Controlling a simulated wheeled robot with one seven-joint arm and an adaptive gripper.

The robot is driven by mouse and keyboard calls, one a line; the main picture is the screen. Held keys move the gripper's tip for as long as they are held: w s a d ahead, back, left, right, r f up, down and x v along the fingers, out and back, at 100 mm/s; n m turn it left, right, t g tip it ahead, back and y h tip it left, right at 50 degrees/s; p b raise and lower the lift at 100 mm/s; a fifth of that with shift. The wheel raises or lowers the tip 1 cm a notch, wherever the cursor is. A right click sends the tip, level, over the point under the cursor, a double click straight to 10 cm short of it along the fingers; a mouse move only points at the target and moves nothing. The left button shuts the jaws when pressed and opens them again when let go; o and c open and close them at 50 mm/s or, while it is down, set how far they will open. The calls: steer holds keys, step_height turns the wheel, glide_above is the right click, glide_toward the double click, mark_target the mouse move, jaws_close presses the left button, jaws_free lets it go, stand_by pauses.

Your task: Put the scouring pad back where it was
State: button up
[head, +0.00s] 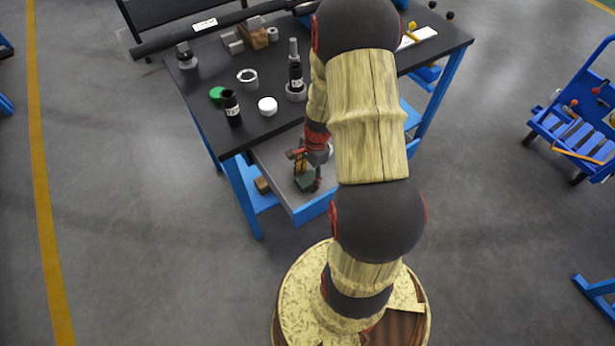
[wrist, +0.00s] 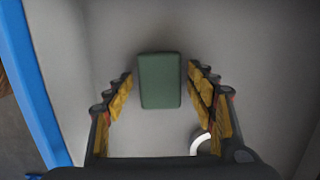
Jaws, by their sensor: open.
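The scouring pad, a dark green block (wrist: 160,81), lies on the light grey floor of an open drawer (wrist: 245,40). In the wrist view it sits between and a little beyond the fingertips of my gripper (wrist: 160,75), with a gap on both sides. My gripper is open. In the head view my gripper (head: 308,170) is down over the drawer (head: 272,154), and the green pad (head: 305,182) shows just below it, partly covered by the fingers.
A white ring-shaped thing (wrist: 201,144) lies in the drawer near my right finger. The blue drawer edge (wrist: 32,85) runs along the left. On the black workbench (head: 200,95) above stand black bottles (head: 231,107), a white round thing (head: 267,106) and a green disc (head: 217,93).

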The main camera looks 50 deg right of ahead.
steer(key=shift+r, duration=0.1)
step_height(320, 180, up, 12)
steer(key=d+p, duration=0.2)
steer(key=p, duration=0.3)
step_height(320, 180, up, 8)
steer(key=n+h, duration=0.1)
steer(key=n, duration=0.3)
glide_above(312, 176)
steer(key=w+a, duration=0.3)
steer(key=a, duration=0.2)
steer(key=a+r+n+t, duration=0.2)
steer(key=a+r+n, duration=0.35)
steer(key=r, duration=0.35)
steer(key=s+a+r+n+t, duration=0.3)
steer(key=s+a+r+n, duration=0.7)
steer(key=a+r, duration=0.3)
steer(key=shift+a+r+n+h, duration=0.2)
steer(key=shift+a+n+h, duration=0.2)
steer(key=shift+a+n, duration=0.2)
steer(key=shift+s, duration=0.1)
steer(key=shift+c, duration=0.4)
